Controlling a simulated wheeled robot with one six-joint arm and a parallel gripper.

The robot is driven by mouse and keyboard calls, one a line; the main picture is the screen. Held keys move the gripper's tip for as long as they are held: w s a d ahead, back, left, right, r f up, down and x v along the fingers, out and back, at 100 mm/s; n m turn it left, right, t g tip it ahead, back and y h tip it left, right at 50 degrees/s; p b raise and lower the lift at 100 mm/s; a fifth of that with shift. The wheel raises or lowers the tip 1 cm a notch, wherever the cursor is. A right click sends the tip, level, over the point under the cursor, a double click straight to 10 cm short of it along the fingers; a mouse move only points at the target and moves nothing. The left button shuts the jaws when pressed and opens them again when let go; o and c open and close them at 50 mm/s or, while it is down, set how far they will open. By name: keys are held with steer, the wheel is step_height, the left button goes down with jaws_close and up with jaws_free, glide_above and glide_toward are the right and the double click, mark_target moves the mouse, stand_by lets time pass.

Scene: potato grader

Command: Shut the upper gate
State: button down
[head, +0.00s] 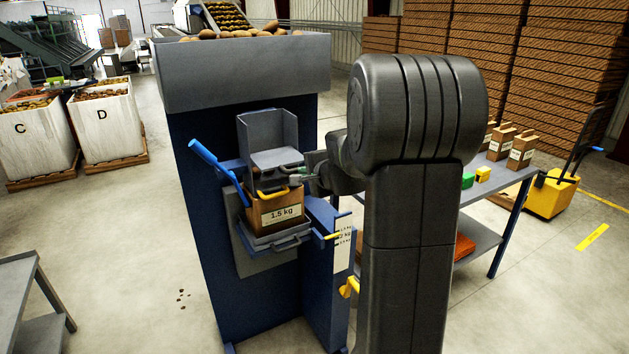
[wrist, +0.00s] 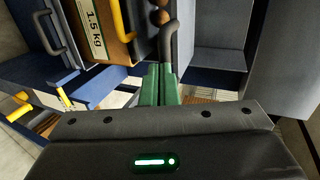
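The upper gate's dark grey bar handle (wrist: 172,42) runs up from between my green fingertips in the wrist view. My gripper (wrist: 160,85) appears shut on this handle. In the head view my gripper (head: 301,176) is at the right of the handle, just below the grey chute (head: 270,135), and my arm partly hides it. A few brown potatoes (wrist: 160,16) show beside the handle. How far the gate plate stands out is hard to tell.
A blue lever (head: 216,167) sticks out left.

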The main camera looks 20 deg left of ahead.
mark_target(293, 163)
steer(key=w+a, duration=0.2)
steer(key=a, duration=0.1)
steer(key=w+a+p, duration=0.1)
steer(key=a, duration=0.1)
steer(key=shift+w, duration=0.35)
steer(key=shift+r, duration=0.1)
